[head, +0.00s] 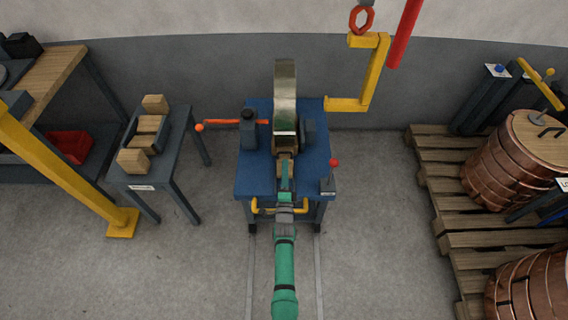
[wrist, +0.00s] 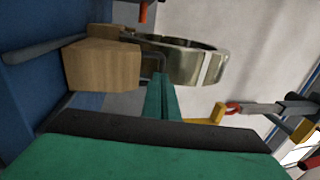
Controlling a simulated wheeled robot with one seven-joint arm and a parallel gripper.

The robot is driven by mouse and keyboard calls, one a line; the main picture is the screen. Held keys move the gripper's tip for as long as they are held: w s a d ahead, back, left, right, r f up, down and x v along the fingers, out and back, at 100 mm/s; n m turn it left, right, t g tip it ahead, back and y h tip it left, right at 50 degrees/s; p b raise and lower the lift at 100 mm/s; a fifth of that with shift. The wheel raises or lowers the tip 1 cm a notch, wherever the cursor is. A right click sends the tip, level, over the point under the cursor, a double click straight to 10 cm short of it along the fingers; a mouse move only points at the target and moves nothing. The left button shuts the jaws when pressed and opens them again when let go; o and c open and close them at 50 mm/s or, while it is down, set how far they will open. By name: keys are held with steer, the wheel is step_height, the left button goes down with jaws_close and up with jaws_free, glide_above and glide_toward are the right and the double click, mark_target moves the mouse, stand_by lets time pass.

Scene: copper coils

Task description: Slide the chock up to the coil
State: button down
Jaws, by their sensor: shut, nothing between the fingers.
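The coil (head: 285,82) is a shiny metal ring standing upright on the blue cart (head: 255,180). It also shows in the wrist view (wrist: 190,65). The chock, a wooden block (head: 286,158), sits on the cart top at the near side of the coil. In the wrist view the chock (wrist: 102,66) is left of the coil; I cannot tell whether they touch. My gripper (head: 285,180) is shut and empty, reaching over the near half of the cart toward the chock. Its green fingers (wrist: 162,98) are together, beside the chock and partly in front of the coil.
A side stand (head: 172,150) at left holds several wooden blocks. An orange-handled bar (head: 228,122) sticks out left of the cart. A red-knobbed lever (head: 333,173) stands at its right. A yellow hook (head: 374,75) hangs behind right. A pallet (head: 440,185) with copper coils is far right.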

steer(key=s+f+n+g, duration=0.15)
steer(key=s+n, duration=0.35)
steer(key=s, duration=1.9)
steer(key=s+r+n+g, duration=0.1)
steer(key=s+r+n, duration=0.5)
steer(key=s+r, duration=0.3)
steer(key=s+r+n+g, duration=0.2)
steer(key=s+r+n, duration=0.5)
steer(key=s, duration=1)
step_height(320, 180, up, 3)
steer(key=shift+s+r, duration=0.2)
steer(key=shift+s, duration=0.05)
